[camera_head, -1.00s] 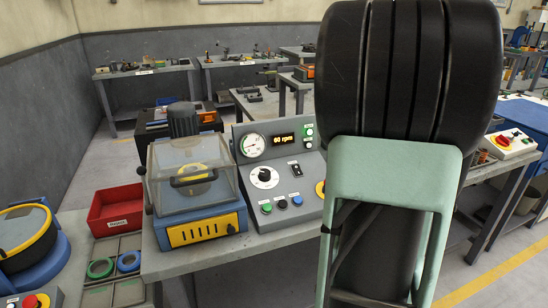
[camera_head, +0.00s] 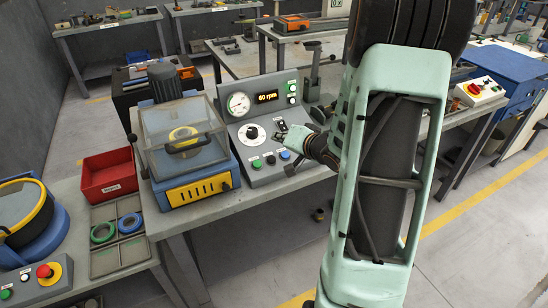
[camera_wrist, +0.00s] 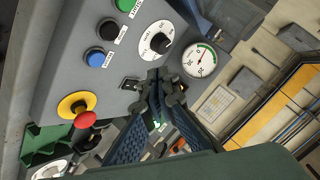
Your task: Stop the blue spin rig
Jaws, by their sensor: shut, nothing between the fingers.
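The blue spin rig (camera_head: 200,190) stands on the bench, its clear cover (camera_head: 180,125) closed over a yellow part. Its grey control panel (camera_head: 262,177) is to the right; the display (camera_head: 269,97) reads 60 rpm. My gripper (camera_head: 280,138) is shut and empty at the panel, close to a black rocker switch (camera_head: 282,126). In the wrist view, the gripper (camera_wrist: 155,82) is beside that switch (camera_wrist: 130,84); contact cannot be told. A red mushroom button on a yellow base (camera_wrist: 80,110) shows there; my arm hides it in the head view.
The panel has a speed dial (camera_head: 251,133), a gauge (camera_head: 238,103) and green, black and blue buttons (camera_head: 285,155). A red bin (camera_head: 108,175) stands left of the rig. Another red-and-yellow button (camera_head: 46,271) is at the lower left.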

